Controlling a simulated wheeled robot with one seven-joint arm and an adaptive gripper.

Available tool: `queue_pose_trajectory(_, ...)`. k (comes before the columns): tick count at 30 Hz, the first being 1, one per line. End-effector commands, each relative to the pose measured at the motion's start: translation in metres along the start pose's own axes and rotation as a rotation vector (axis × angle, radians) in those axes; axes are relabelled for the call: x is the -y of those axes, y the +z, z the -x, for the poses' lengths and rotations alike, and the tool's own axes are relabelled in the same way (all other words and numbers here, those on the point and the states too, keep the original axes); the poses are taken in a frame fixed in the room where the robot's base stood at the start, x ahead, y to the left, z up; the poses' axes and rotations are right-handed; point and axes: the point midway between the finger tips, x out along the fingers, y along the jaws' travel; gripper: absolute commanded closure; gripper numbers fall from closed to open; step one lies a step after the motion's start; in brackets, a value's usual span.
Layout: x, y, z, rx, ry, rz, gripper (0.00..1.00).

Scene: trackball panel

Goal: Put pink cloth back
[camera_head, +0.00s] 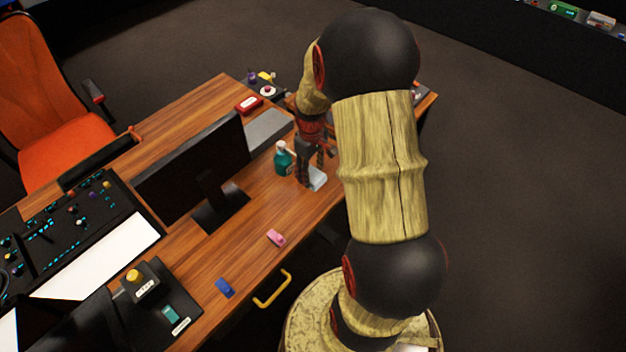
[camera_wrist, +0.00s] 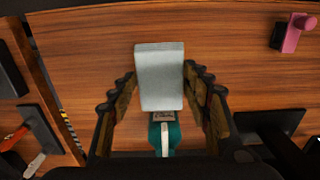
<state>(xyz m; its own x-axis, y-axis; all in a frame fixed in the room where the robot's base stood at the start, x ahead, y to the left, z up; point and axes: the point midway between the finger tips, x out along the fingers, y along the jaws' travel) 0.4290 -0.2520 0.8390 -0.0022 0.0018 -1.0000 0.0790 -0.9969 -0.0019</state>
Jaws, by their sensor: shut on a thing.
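My gripper (camera_wrist: 160,80) is shut on a pale grey-white, flat block-like thing (camera_wrist: 160,62), with a finger against each side. In the head view, the pale thing (camera_head: 318,179) is at my gripper (camera_head: 306,180), low at the desk top; whether it touches the desk I cannot tell. The only pink thing I see is a small piece (camera_head: 275,237) on the desk, nearer the camera and apart from my gripper. It also shows at the upper right of the wrist view (camera_wrist: 296,33). I cannot tell that it is cloth.
A teal bottle (camera_head: 283,160) stands close beside my gripper. A monitor (camera_head: 193,165) is to the left. A blue piece (camera_head: 225,287) lies near the desk's front edge, and a red box (camera_head: 249,104) is farther back. Bare wood (camera_head: 243,243) lies around the pink piece.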

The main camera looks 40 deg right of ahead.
Motion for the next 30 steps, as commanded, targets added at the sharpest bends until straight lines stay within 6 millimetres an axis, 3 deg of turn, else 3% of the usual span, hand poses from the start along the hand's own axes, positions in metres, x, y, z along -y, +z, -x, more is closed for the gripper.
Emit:
queue_pose_trajectory(10, -0.017, -0.008, -0.024, 0.000, 0.000, -0.001, 0.72)
queue_pose_trajectory(16, -0.019, -0.009, -0.054, 0.000, 0.000, 0.000, 0.72)
queue_pose_trajectory(29, -0.019, -0.009, -0.058, -0.001, 0.000, -0.001, 0.72)
queue_pose_trajectory(30, -0.019, -0.009, -0.058, -0.001, 0.001, -0.001, 0.50)
